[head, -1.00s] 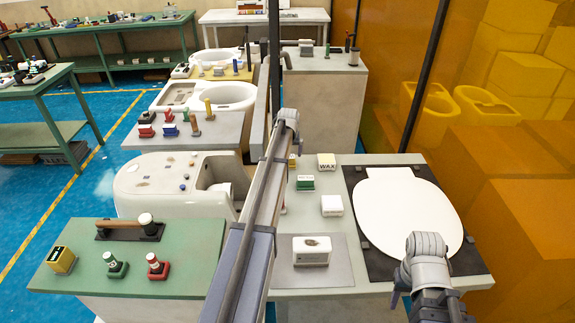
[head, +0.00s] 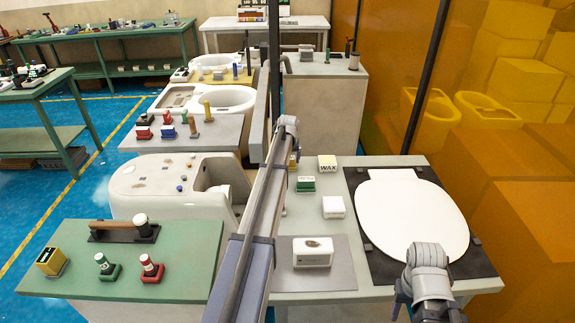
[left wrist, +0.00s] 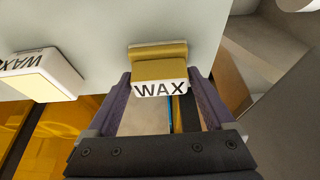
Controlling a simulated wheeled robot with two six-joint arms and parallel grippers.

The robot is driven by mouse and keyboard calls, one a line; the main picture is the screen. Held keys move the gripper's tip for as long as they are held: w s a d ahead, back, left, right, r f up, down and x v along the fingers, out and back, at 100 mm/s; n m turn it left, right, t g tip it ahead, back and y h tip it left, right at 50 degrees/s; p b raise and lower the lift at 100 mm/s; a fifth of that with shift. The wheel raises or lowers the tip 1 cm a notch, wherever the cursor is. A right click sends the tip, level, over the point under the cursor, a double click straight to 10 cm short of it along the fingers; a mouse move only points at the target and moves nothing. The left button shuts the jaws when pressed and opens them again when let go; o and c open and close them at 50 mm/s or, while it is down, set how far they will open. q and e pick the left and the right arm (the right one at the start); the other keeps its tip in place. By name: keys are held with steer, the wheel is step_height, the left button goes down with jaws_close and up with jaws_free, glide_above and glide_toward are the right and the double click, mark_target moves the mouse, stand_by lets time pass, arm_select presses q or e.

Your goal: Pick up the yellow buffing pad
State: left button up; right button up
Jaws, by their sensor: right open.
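The yellow buffing pad is a mustard block with a white, black-lettered "WAX" face (left wrist: 160,75) in the left wrist view. It sits on the pale table top. In the head view only a small part of it (head: 293,160) shows beside my left arm. My left gripper (left wrist: 160,85) has its two purple fingers apart, one on each side of the pad; I cannot tell whether they touch it. My left arm hides this gripper in the head view. My right gripper (head: 400,299) is open, low at the right by the black mat, and mostly hidden.
A white WAX block (head: 327,163) stands close by; it also shows in the left wrist view (left wrist: 40,75). A green-based block (head: 306,184) and other white blocks share the table. A white toilet seat (head: 411,215) lies on the mat at right. A green station (head: 180,260) stands left.

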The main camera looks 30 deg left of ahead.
arm_select(q)
steer(key=c, duration=0.8)
steer(key=shift+o, duration=0.2)
steer(key=shift+r, duration=0.15)
step_height(320, 180, up, 10)
steer(key=p, duration=1)
steer(key=o, duration=0.9)
steer(key=shift+c, duration=0.2)
steer(key=c, duration=0.6)
